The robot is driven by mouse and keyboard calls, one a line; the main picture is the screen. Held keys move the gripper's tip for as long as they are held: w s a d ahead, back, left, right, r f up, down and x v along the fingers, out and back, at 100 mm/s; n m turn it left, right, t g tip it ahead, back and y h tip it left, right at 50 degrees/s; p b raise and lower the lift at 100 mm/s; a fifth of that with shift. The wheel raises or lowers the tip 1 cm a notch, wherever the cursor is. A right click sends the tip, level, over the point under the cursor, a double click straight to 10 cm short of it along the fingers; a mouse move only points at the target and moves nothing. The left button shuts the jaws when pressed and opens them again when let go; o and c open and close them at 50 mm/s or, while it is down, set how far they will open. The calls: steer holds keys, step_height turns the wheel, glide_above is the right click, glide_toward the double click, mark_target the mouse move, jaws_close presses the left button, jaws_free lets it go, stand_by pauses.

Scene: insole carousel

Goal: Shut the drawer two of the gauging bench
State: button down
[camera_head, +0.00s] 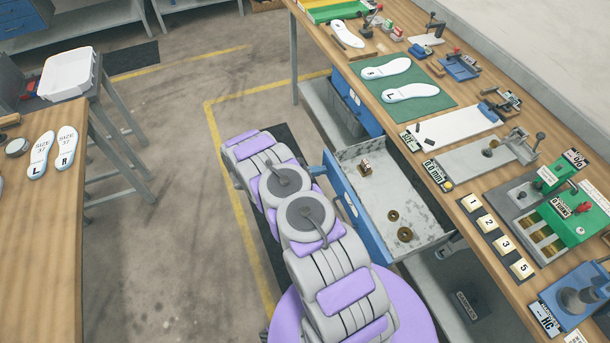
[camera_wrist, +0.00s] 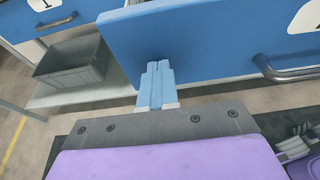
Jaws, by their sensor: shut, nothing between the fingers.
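The open drawer has a blue front (camera_head: 355,205) and a grey tray (camera_head: 378,188), and it sticks out from the gauging bench (camera_head: 465,205). In the wrist view its blue front (camera_wrist: 200,45) fills the upper middle, with a metal handle (camera_wrist: 290,72) and a cut-off number label (camera_wrist: 307,15) to the right. My gripper (camera_wrist: 158,68) is shut and empty. Its light-blue fingertips are at the left part of this front, left of the handle; whether they touch it I cannot tell.
The drawer holds brass rings (camera_head: 404,234) and a small block (camera_head: 365,167). Another blue drawer front (camera_head: 357,102) is farther along the bench; in the wrist view it carries label 1 (camera_wrist: 45,4). A grey bin (camera_wrist: 73,63) stands on the lower shelf. A wooden table (camera_head: 60,240) stands left; floor lies between.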

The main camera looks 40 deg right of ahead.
steer(key=b, duration=0.2)
glide_toward(379, 157)
steer(key=d, duration=0.2)
steer(key=s+d+r, duration=0.1)
steer(key=d, duration=0.2)
steer(key=s+d, duration=0.1)
steer(key=d, duration=0.2)
steer(key=shift+d+r, duration=0.1)
steer(key=shift+r, duration=0.15)
steer(key=shift+s+d, duration=0.1)
steer(key=shift+d, duration=0.5)
steer(key=shift+r, duration=0.15)
steer(key=shift+s+d+r, duration=0.1)
steer(key=shift+d+r, duration=0.05)
